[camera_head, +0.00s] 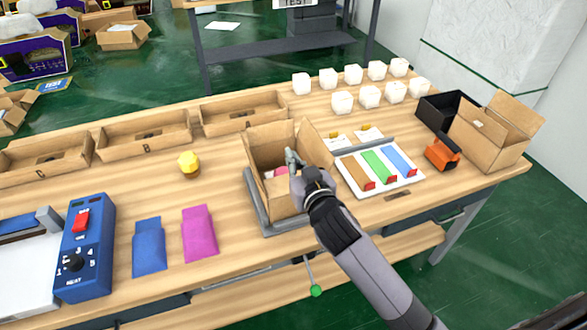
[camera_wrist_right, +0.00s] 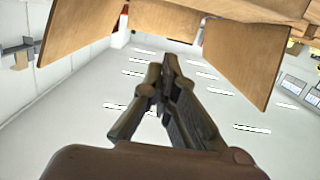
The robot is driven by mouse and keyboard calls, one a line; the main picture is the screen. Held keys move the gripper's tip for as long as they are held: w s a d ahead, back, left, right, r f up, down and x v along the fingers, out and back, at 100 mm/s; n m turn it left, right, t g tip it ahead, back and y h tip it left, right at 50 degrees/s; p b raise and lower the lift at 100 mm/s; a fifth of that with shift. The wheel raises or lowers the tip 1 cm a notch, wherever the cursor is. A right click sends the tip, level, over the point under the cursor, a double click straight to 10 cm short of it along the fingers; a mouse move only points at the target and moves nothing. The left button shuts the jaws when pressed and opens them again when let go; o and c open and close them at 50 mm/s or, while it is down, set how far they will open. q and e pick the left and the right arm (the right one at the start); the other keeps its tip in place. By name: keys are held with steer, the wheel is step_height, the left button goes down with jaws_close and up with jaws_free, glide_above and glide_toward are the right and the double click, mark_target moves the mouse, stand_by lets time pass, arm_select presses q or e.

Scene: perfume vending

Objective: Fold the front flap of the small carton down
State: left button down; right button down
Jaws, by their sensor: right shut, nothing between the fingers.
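The small brown carton (camera_head: 258,168) stands open-topped in a grey frame (camera_head: 254,200) at the middle of the table. A flap (camera_head: 315,146) stands up on its right side, and something pink (camera_head: 280,171) shows inside. My right gripper (camera_head: 291,157) is shut and empty, over the carton's front right part; gripper and arm hide some of it. I cannot tell whether the fingers touch cardboard. In the right wrist view the shut fingertips (camera_wrist_right: 160,62) point up toward cardboard panels (camera_wrist_right: 237,55). The front flap's state is unclear. My left gripper is not in view.
A white tray (camera_head: 348,172) with coloured strips stands right of the carton, near an orange tape dispenser (camera_head: 442,153) and a larger open box (camera_head: 490,135).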

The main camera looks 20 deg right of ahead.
steer(key=shift+f, duration=2)
steer(key=shift+r, duration=0.1)
steer(key=p, duration=0.2)
steer(key=g+p, duration=0.1)
steer(key=shift+w+f+p, duration=0.2)
steer(key=shift+w+p, duration=0.05)
steer(key=shift+p, duration=0.1)
steer(key=shift+f+g+p, duration=0.3)
steer(key=shift+f, duration=0.05)
steer(key=shift+s+f, duration=0.1)
steer(key=shift+f, duration=0.15)
